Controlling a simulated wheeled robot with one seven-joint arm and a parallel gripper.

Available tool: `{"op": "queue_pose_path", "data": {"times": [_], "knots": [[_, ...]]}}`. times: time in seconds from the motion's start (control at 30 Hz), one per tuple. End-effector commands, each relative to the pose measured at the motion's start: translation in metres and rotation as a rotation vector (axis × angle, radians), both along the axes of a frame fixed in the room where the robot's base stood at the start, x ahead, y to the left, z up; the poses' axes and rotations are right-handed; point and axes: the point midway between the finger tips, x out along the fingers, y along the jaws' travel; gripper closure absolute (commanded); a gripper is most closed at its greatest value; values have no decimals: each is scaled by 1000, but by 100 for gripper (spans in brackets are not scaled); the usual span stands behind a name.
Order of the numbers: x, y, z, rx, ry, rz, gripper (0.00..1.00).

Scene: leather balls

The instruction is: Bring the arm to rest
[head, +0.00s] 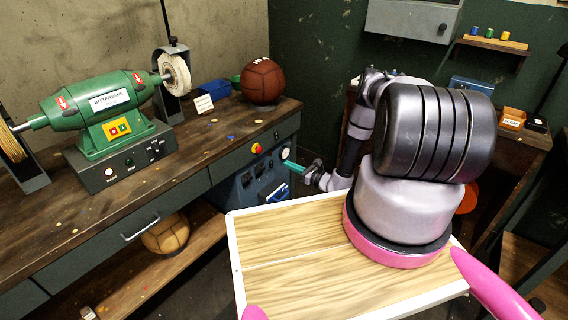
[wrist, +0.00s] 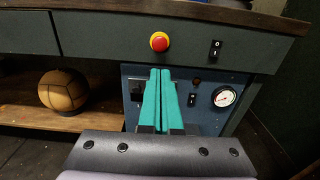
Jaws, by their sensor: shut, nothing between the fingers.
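My gripper (head: 293,166) is at the end of my arm, held out in front of the bench's control panel in the head view. In the wrist view the two teal fingers of my gripper (wrist: 159,85) lie side by side, closed, with nothing between them. They point toward the panel below the red button (wrist: 159,41). My arm reaches from the column on the right, behind my grey body, and bends down to the left. I cannot tell the exact gap between the fingertips and the panel.
The workbench (head: 205,150) carries a green buffing machine (head: 100,110) and a brown leather ball (head: 262,82). A tan ball (head: 165,234) lies on the lower shelf. A shelf with spools (head: 490,40) and a grey wall box (head: 413,18) are at the back right.

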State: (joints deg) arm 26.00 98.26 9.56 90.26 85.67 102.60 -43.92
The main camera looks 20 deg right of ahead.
Motion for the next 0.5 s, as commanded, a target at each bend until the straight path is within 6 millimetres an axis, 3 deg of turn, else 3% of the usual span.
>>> {"op": "queue_pose_path", "data": {"times": [0.37, 0.5], "knots": [[1, 0, 4, -3, -3, 8, 100], [14, 6, 39, -28, -38, 84, 100]]}}
